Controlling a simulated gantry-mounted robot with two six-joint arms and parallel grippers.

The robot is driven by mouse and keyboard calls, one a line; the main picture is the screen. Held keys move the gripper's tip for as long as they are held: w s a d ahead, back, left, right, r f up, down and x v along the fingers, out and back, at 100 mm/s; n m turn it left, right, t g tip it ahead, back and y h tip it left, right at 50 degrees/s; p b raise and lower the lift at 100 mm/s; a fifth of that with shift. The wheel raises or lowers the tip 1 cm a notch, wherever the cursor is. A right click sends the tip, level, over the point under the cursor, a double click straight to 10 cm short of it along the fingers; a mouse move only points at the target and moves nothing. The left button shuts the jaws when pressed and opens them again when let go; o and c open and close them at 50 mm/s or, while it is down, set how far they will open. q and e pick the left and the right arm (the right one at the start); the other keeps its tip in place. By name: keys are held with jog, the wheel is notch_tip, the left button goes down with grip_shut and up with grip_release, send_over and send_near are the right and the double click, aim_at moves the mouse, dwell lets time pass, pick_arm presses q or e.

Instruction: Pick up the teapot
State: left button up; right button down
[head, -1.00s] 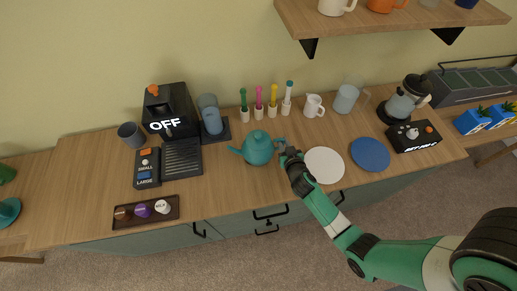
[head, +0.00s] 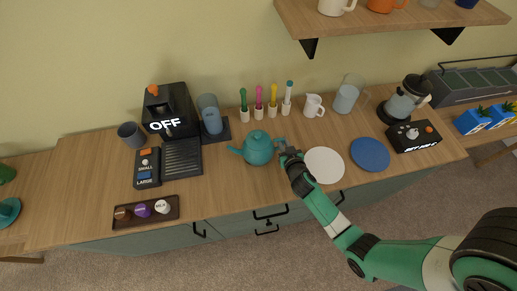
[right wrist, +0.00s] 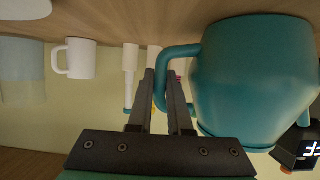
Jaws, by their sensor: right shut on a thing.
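The teal teapot (head: 257,148) stands upright on the wooden counter, its spout to the left and its handle to the right. My right gripper (head: 281,146) is at the teapot's right side, by the handle. In the right wrist view the teapot (right wrist: 250,85) fills the right part, and the fingers of my right gripper (right wrist: 162,85) are shut on its handle (right wrist: 175,58). I cannot tell whether the teapot's base is clear of the counter. My left gripper is not in view.
A white plate (head: 324,165) and a blue plate (head: 370,154) lie to the right. A white pitcher (head: 314,106) and several colored-handled utensils stand behind. A black coffee machine (head: 168,108) is to the left. Bare counter (head: 225,190) lies in front of the teapot. A shelf hangs above.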

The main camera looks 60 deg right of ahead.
jog(key=shift+r, duration=0.15)
jog(key=shift+r+p, duration=0.4)
jog(key=shift+r, duration=0.2)
jog(key=r+p, duration=0.1)
jog(key=r, duration=0.2)
jog(key=shift+s+p, duration=0.2)
jog(key=shift+p, duration=0.2)
jog(key=s+d+r+p, duration=0.1)
jog(key=s+r+p, duration=0.5)
jog(key=s, duration=0.7)
notch_tip(320, 180, up, 3)
jog(key=shift+s+d+f, duration=0.15)
jog(key=shift+s, duration=0.1)
jog(key=shift+f, duration=0.1)
